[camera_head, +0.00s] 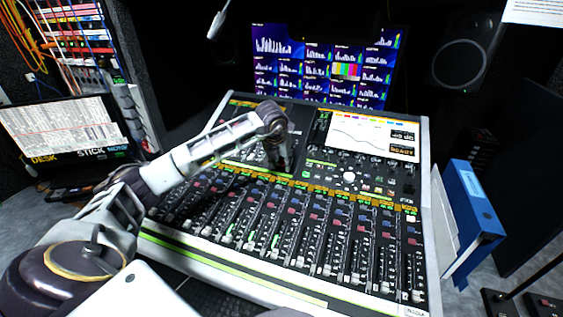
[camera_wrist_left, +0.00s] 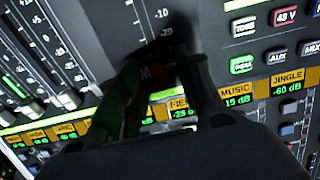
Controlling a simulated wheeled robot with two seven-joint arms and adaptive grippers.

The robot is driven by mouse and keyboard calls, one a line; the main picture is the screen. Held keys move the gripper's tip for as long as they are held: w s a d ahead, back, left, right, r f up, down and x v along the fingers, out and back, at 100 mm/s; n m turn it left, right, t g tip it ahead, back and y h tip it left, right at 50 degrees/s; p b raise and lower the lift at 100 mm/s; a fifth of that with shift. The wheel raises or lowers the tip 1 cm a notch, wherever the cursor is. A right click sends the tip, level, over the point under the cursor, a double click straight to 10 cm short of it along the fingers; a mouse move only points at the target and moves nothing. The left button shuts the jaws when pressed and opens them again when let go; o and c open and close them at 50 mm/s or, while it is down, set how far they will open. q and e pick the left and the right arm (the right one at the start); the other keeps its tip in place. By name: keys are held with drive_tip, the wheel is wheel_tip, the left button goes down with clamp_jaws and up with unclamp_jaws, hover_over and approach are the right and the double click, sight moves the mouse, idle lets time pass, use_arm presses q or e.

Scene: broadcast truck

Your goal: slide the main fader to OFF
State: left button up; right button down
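The mixing console (camera_head: 300,190) fills the middle of the head view. My left gripper (camera_head: 278,160) points down at its upper middle part, left of the built-in screen. In the head view my gripper hides the cap. My right gripper is not in view.
Rows of channel faders (camera_head: 290,245) lie in front of my left gripper. The console's built-in screen (camera_head: 373,138) is to its right. A laptop (camera_head: 65,130) stands at left and a blue binder (camera_head: 470,222) at right. A large multiview monitor (camera_head: 320,68) stands behind the console.

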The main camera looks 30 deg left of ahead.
use_arm(q)
drive_tip(key=v, duration=1.2)
drive_tip(key=shift+s+f, duration=0.1)
drive_tip(key=shift+s, duration=0.05)
idle(0.6)
